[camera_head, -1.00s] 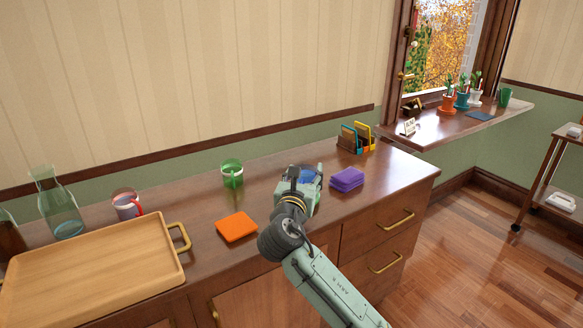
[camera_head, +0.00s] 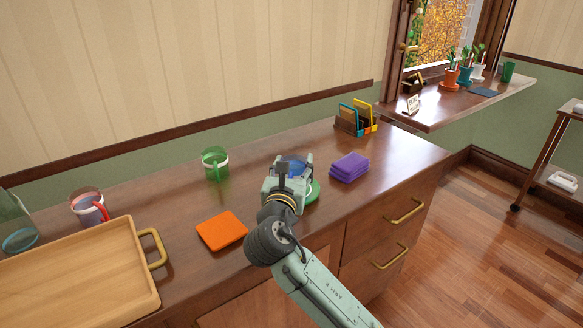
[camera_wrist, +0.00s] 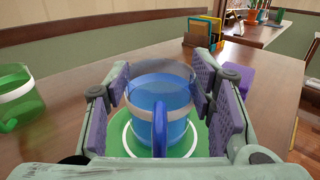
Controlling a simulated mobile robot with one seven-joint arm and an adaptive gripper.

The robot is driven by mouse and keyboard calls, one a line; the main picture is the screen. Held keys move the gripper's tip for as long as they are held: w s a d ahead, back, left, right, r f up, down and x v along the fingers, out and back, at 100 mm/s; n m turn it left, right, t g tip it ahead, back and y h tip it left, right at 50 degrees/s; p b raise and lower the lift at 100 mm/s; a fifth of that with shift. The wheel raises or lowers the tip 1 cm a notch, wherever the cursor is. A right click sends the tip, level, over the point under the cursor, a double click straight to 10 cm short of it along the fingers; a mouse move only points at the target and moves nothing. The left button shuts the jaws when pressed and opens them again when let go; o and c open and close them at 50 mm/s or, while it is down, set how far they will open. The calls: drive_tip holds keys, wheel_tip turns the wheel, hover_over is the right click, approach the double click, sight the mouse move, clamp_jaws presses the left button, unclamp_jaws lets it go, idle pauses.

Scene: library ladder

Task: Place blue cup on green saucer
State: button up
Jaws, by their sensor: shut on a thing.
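The blue cup (camera_wrist: 160,105) is upright between the purple-padded fingers of my gripper (camera_wrist: 163,88), which is shut on it, with the handle toward the wrist camera. The green saucer (camera_wrist: 118,140), with a white ring, lies on the counter beneath the cup and shows around its base. I cannot tell whether the cup's base touches the saucer. In the head view my gripper (camera_head: 289,168) hides most of the blue cup (camera_head: 296,167), and the green saucer (camera_head: 314,192) shows only at the gripper's right side.
A green mug (camera_head: 216,165) stands behind left, and an orange pad (camera_head: 221,230) lies left of my arm. Purple cloths (camera_head: 349,167) lie close on the right. A wooden tray (camera_head: 75,285) and a red-handled mug (camera_head: 89,207) are far left; a file holder (camera_head: 355,119) is at the back.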

drive_tip(key=shift+s+r, duration=0.2)
drive_tip(key=shift+r, duration=0.05)
drive_tip(key=shift+f, duration=0.3)
drive_tip(key=o, duration=1.3)
drive_tip(key=shift+r, duration=0.15)
